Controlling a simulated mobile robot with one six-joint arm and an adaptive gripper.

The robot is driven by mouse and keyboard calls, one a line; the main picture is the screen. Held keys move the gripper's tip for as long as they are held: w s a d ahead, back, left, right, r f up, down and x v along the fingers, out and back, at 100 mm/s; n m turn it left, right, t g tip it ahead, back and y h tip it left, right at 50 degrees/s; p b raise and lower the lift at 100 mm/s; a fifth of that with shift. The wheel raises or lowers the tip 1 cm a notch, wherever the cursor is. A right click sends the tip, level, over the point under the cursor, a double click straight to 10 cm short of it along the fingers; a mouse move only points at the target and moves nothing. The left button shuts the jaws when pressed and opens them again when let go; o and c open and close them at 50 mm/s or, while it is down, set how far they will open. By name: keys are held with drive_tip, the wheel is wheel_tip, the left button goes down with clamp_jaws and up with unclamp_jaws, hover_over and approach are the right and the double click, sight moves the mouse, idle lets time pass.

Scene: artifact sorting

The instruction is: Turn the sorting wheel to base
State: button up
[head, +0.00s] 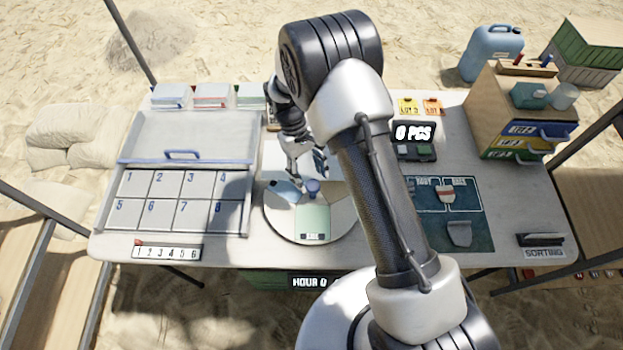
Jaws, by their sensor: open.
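The sorting wheel (312,222) is a round pale disc lying on the table, left of my arm. Its coloured sectors include a pale green one at the front with a small label too small to read for certain, and a tan one at the right. A blue-purple knob (313,187) stands near its middle, and a light blue piece (285,190) lies at its left. My gripper (308,168) is open above the back part of the wheel, close to the knob. I cannot tell whether it touches anything. The arm hides part of the wheel's back and right.
A numbered tray (246,200) with a raised clear lid stands left. A dark teal mat (478,238) bearing shards lies right, with a scale (413,152) behind it. A drawer cabinet (484,110) stands at the back right. Bare table (235,253) shows along the front.

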drive_tip(key=v, duration=0.9)
drive_tip(key=shift+r, duration=0.2)
drive_tip(key=s+d+r+m+t+y, duration=0.1)
drive_tip(key=s+d+r, duration=0.2)
drive_tip(key=r, duration=0.4)
drive_tip(key=s+d+r+m+t, duration=0.1)
drive_tip(key=s+d+r+t, duration=0.15)
drive_tip(key=r, duration=0.45)
drive_tip(key=s+d+r+m+y, duration=0.1)
drive_tip(key=s+d+r, duration=0.1)
drive_tip(key=d+r, duration=0.35)
drive_tip(key=s+d+r+m+t, duration=0.2)
drive_tip(key=s, duration=0.6)
drive_tip(key=s+d+r+m+t, duration=0.2)
drive_tip(key=s+r+t, duration=0.1)
drive_tip(key=s, duration=0.5)
drive_tip(key=shift+s+d+y, duration=0.3)
drive_tip(key=shift+s, duration=0.05)
